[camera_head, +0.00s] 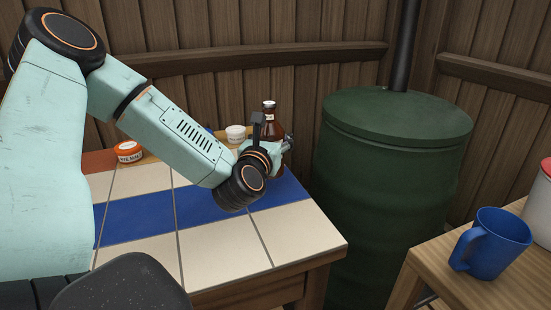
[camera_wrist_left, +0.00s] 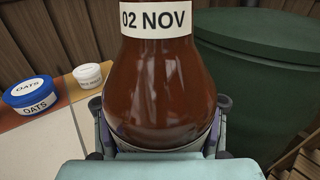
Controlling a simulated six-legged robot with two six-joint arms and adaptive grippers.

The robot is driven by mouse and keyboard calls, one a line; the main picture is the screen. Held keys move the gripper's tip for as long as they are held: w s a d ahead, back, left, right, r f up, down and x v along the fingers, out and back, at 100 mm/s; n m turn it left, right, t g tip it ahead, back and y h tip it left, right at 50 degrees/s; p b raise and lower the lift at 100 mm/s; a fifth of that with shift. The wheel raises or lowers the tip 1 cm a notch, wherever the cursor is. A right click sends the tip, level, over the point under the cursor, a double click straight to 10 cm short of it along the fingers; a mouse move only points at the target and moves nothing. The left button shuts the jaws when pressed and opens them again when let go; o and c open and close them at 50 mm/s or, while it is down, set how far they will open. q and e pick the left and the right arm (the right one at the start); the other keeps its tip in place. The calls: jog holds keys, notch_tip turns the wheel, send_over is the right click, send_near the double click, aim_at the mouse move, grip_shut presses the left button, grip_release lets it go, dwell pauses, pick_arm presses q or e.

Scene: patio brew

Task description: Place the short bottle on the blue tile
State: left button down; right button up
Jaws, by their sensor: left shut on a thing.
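My left gripper (camera_head: 278,147) is shut on a brown glass bottle (camera_head: 269,122) with a white label and a pale cap, at the table's far right corner. In the left wrist view the bottle (camera_wrist_left: 160,85) stands between the fingers, and its label reads "02 NOV". It looks about upright. Its base is hidden, so I cannot tell whether it touches the table. Blue tiles (camera_head: 140,217) run in a band across the tiled table, and the right end of the band (camera_head: 282,193) shows just in front of the gripper. My right gripper is not in view.
An orange-lidded tub (camera_head: 129,151) and a small white tub (camera_head: 235,132) stand along the table's back. A blue-lidded oats tub (camera_wrist_left: 30,94) is beside the white one. A green barrel (camera_head: 395,170) stands right of the table. A blue mug (camera_head: 492,243) sits on a wooden side table.

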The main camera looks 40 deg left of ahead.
pick_arm(q)
jog(key=f+b, duration=0.1)
jog(key=f, duration=0.2)
jog(key=shift+s+d+b, duration=0.2)
jog(key=shift+b, duration=0.2)
jog(key=shift+w+a+f, duration=0.1)
jog(key=shift+w+f, duration=0.1)
jog(key=shift+f, duration=0.1)
jog(key=shift+s+r, duration=0.2)
jog(key=shift+f, duration=0.1)
jog(key=c, duration=1)
grip_release()
jog(key=shift+w+f, duration=0.15)
jog(key=o, duration=0.5)
jog(key=shift+o, duration=0.7)
